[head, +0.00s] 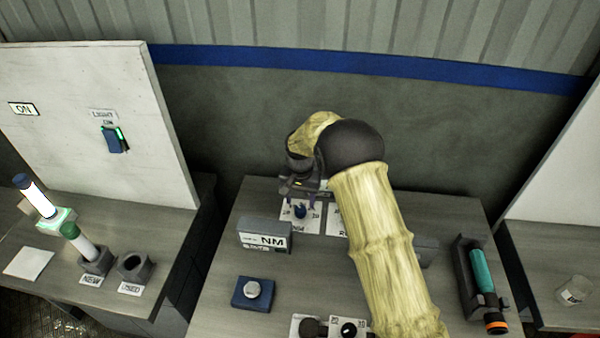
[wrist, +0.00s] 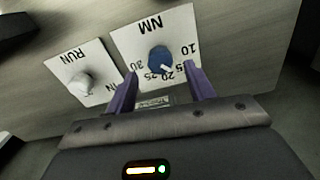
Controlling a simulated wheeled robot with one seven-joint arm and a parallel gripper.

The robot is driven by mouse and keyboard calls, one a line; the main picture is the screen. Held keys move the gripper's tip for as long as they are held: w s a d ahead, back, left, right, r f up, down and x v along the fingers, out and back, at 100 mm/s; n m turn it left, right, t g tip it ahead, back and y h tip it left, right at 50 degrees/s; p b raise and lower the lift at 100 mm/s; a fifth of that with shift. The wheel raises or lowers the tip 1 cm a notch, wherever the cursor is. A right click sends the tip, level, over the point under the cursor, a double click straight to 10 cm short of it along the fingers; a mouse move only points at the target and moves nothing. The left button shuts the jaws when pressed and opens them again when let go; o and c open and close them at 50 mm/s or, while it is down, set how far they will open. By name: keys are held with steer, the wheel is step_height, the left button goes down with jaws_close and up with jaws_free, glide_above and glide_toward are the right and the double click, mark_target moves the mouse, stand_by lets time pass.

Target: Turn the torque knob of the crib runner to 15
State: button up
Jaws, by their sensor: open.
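The torque knob (wrist: 158,60) is round and blue on a white plate (wrist: 128,38) marked NM, with numbers from 10 to 30 around it. Its white pointer is near the 20, on the side toward 15. In the head view the knob (head: 300,211) is small, below my gripper (head: 300,197). In the wrist view my gripper (wrist: 162,88) is open, its two purple fingers apart, with the knob ahead between the tip directions. Whether the tips touch the knob I cannot tell; they look clear of it.
A white RUN knob (wrist: 82,83) sits on its own plate beside the torque plate. A grey box with an NM sign (head: 265,238) and a blue block with a round button (head: 253,291) stand nearer. A teal and orange tool (head: 484,280) lies in a holder at right.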

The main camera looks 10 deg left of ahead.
mark_target(303, 209)
step_height(303, 209, up, 13)
steer(key=b, duration=0.1)
steer(key=shift+b, duration=0.3)
steer(key=shift+d, duration=0.1)
steer(key=s+d+r+t, duration=0.1)
steer(key=s+d, duration=0.3)
steer(key=d, duration=0.5)
steer(key=s+d+r, duration=0.1)
steer(key=s+d, duration=0.3)
steer(key=d, duration=0.5)
steer(key=s+d+f, duration=0.1)
steer(key=s+d, duration=0.4)
steer(key=s, duration=0.2)
steer(key=s+d+f+t, duration=0.1)
steer(key=s+d, duration=0.4)
steer(key=s, duration=0.3)
steer(key=shift+s+f+t, duration=0.3)
steer(key=shift+c, duration=0.4)
